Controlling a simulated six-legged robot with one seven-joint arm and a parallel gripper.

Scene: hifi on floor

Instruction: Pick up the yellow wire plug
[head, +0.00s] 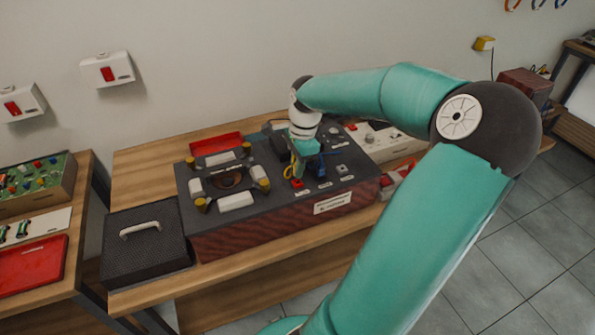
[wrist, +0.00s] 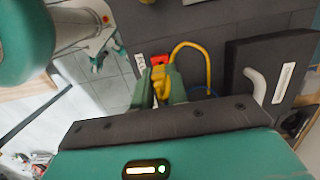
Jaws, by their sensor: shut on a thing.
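The yellow wire plug (wrist: 158,76) sits between the two green fingers of my gripper (wrist: 161,87) in the wrist view. The fingers are shut on it. Its yellow wire (wrist: 208,63) arches up and to the right from the plug. A red square part (wrist: 160,59) lies just beyond the plug. In the head view my gripper (head: 299,168) points down over the front right of the dark-topped console (head: 262,218). A little yellow wire (head: 289,170) shows beside it; the plug itself is mostly hidden there. I cannot tell whether the plug is clear of the console.
A blue wire (head: 321,158) lies right of my gripper, near small switches. A red button (head: 297,183) is just in front. White-and-yellow handle parts (head: 236,201) stand on the console's left. A black case (head: 145,246) stands left on the wooden table (head: 145,162).

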